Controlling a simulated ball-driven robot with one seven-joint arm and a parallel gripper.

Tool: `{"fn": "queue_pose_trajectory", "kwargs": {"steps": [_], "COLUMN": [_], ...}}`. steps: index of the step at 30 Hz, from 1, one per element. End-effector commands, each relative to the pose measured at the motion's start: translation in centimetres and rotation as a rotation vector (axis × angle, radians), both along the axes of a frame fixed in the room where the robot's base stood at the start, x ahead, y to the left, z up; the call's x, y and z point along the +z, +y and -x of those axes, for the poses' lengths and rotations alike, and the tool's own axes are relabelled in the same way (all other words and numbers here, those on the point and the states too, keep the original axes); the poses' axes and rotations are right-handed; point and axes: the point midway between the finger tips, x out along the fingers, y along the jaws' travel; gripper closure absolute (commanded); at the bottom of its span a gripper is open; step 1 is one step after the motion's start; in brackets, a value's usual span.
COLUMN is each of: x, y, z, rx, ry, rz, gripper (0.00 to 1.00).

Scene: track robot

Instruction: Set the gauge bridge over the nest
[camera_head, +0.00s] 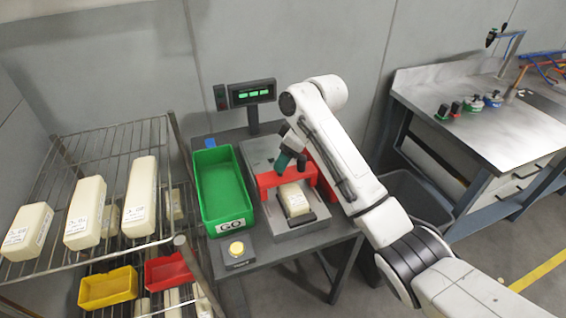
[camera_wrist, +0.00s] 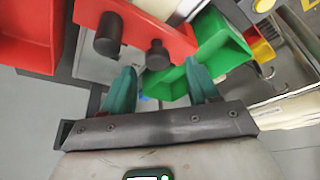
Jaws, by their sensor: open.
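The red gauge bridge (camera_head: 266,181) stands on the metal plate of the small table in the head view, with a leg to each side of the cream block. The block (camera_head: 294,199) sits in the dark-edged nest (camera_head: 315,217), mostly in front of the crossbar. I cannot tell whether the bridge is fully seated. My gripper (camera_head: 292,156) is just above the crossbar. In the wrist view, my gripper (camera_wrist: 163,78) has its teal fingers apart. The bridge (camera_wrist: 132,27) with two black knobs shows beyond the fingertips; one knob appears between them, apparently not gripped.
A green GO bin (camera_head: 224,190) and a yellow button (camera_head: 237,249) lie left of the plate. A display (camera_head: 252,93) stands behind. A wire rack (camera_head: 95,150) with cream blocks is at left, a metal bench (camera_head: 490,110) at right. A dark bin (camera_head: 415,200) stands beside the table.

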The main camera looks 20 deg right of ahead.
Motion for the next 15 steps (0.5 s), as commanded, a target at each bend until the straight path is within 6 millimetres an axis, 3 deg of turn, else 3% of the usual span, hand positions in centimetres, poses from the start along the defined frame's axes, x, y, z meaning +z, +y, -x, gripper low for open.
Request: {"fn": "queue_pose_trajectory", "kwargs": {"steps": [6, 15], "x": [4.0, 6.8], "y": [-1.2, -2.0], "z": [1.1, 2.0], "rx": [0.001, 0.001], "ry": [-0.005, 0.000], "rz": [0.000, 0.000], "gripper": [0.40, 0.40]}}
